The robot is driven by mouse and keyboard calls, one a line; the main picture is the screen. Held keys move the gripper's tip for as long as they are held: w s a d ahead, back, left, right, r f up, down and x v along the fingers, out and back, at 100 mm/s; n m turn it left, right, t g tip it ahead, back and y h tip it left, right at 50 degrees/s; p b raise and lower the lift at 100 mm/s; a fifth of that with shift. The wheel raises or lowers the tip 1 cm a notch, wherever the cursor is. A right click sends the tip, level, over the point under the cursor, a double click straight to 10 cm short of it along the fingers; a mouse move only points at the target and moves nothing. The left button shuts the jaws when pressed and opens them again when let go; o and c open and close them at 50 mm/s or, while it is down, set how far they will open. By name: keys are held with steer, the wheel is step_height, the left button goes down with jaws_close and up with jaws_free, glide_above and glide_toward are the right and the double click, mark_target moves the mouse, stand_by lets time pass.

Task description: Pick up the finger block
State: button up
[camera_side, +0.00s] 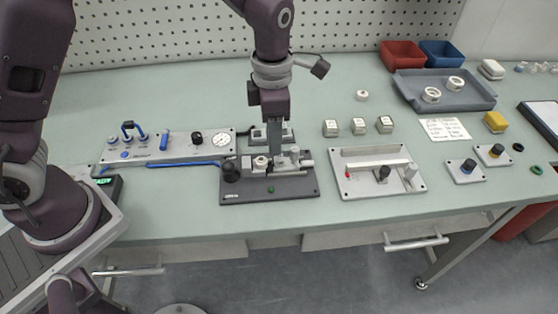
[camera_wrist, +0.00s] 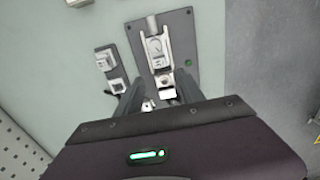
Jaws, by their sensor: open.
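My gripper (camera_side: 278,150) points down over the dark base plate (camera_side: 240,197), with its fingers close above the metal fixture there. In the wrist view my open fingers (camera_wrist: 160,92) reach up on both sides of the fixture's lower end. A metal clamp (camera_wrist: 157,50) lies along the plate (camera_wrist: 180,35), with a small pale block (camera_wrist: 168,95) at its lower end between the fingers. I cannot tell for sure which piece is the finger block. Nothing is visibly held.
A panel with a gauge (camera_side: 221,140) and blue tube stands left of the plate. A pale fixture tray (camera_side: 350,188) lies to the right. Several small blocks (camera_side: 358,126) stand behind it. A grey tray (camera_side: 480,103) and red (camera_side: 403,55) and blue (camera_side: 440,52) bins are at back right.

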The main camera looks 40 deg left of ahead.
mark_target(278, 162)
steer(key=f, duration=0.6)
steer(key=shift+w+d, duration=0.1)
steer(key=shift+d, duration=0.15)
jaws_close()
